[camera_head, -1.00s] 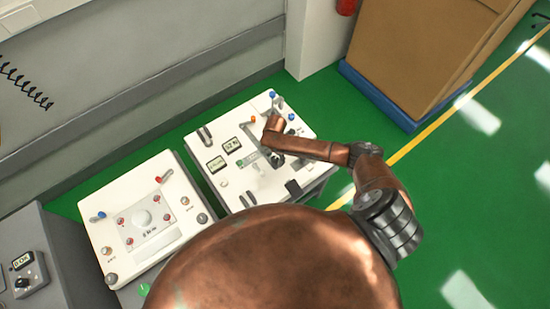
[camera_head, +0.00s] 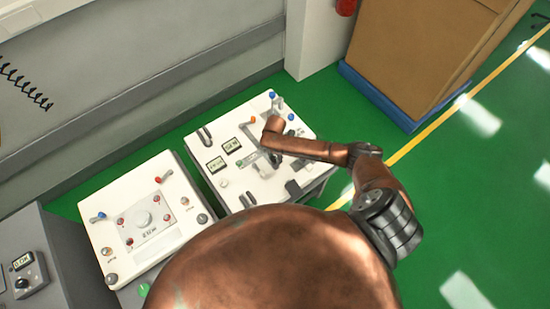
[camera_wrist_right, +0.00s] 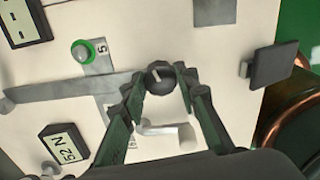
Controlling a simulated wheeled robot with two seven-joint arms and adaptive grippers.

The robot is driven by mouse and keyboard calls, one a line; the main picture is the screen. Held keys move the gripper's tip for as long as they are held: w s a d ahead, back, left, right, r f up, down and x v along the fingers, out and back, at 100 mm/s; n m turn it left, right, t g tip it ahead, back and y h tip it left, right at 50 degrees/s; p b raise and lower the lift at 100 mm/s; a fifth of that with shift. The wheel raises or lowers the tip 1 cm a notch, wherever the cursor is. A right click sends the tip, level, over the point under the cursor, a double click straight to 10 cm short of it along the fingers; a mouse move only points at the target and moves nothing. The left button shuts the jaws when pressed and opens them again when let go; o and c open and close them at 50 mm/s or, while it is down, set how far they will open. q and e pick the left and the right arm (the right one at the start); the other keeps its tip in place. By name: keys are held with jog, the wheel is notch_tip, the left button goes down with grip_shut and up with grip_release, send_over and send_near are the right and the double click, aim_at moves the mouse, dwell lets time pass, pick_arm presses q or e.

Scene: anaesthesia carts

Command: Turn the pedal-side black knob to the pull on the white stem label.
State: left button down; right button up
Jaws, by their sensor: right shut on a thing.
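A round black knob (camera_wrist_right: 160,80) with a pale pointer mark sits on the white panel (camera_wrist_right: 60,112) in the right wrist view. My right gripper (camera_wrist_right: 164,84) is shut on it, with one finger on each side. The dark square pedal (camera_wrist_right: 272,65) is to the knob's right. A white bent stem (camera_wrist_right: 160,128) with a pale pad is just below the knob; I cannot read the label there. In the head view my right gripper (camera_head: 274,159) is low over the far cart's top (camera_head: 232,186), and the knob is mostly hidden. My left gripper is not in view.
A green-ringed button (camera_wrist_right: 82,51) and a grey strip (camera_wrist_right: 65,92) are left of the knob. Two displays (camera_head: 216,164) are on the same panel. A second white cart (camera_head: 120,268) stands to the left, and a cardboard box (camera_head: 425,50) is behind. Green floor is clear at right.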

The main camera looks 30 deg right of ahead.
aim_at(275, 159)
jog(key=m+p, duration=0.2)
jog(key=p, duration=0.1)
jog(key=shift+r, duration=0.25)
jog(key=shift+f+m, duration=0.15)
jog(key=shift+m, duration=0.55)
jog(key=shift+f, duration=0.1)
jog(key=o, duration=1.1)
jog(key=shift+o, duration=0.2)
notch_tip(275, 159, up, 12)
jog(key=shift+a, duration=0.1)
